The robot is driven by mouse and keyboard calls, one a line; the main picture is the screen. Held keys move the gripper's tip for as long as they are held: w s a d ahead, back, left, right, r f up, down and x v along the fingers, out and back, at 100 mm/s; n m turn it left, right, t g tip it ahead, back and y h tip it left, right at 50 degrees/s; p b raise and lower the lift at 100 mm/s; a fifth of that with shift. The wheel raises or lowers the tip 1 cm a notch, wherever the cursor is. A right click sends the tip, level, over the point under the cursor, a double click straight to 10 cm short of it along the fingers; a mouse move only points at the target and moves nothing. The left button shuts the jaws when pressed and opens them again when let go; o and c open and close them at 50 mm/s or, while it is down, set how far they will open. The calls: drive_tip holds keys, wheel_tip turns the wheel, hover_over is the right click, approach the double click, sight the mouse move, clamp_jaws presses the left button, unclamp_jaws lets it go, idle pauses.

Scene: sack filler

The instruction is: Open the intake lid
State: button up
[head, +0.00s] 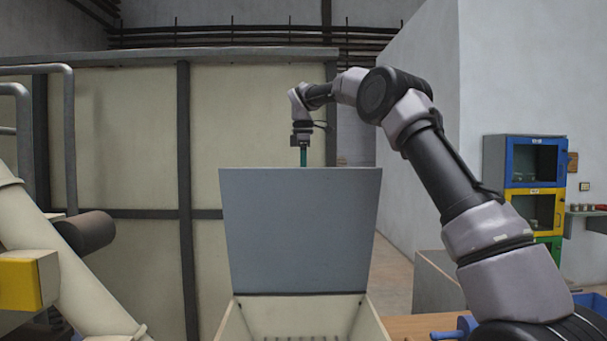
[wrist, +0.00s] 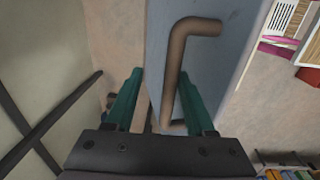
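The intake lid (head: 300,230) is a grey panel standing raised, close to upright, at the back of the cream intake box (head: 236,322). The box's mouth is uncovered and shows a row of small bars inside. My gripper (head: 303,158) is at the lid's top edge, with its fingertips partly hidden behind it. In the wrist view the blue-grey lid (wrist: 232,65) carries a brown bent bar handle (wrist: 172,80). The green fingers of my gripper (wrist: 160,73) are apart. The handle runs between them, nearer the right finger, and does not look clamped.
A cream slanted pipe (head: 75,290) and grey rails (head: 70,140) stand at the left. A stack of coloured cabinets (head: 535,160) is against the right wall. A wooden surface (head: 420,326) with blue items lies right of the box.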

drive_tip(key=shift+r, duration=0.1)
drive_tip(key=shift+s+r, duration=0.15)
drive_tip(key=shift+r, duration=1.7)
drive_tip(key=shift+s+r, duration=0.1)
drive_tip(key=shift+r, duration=1.7)
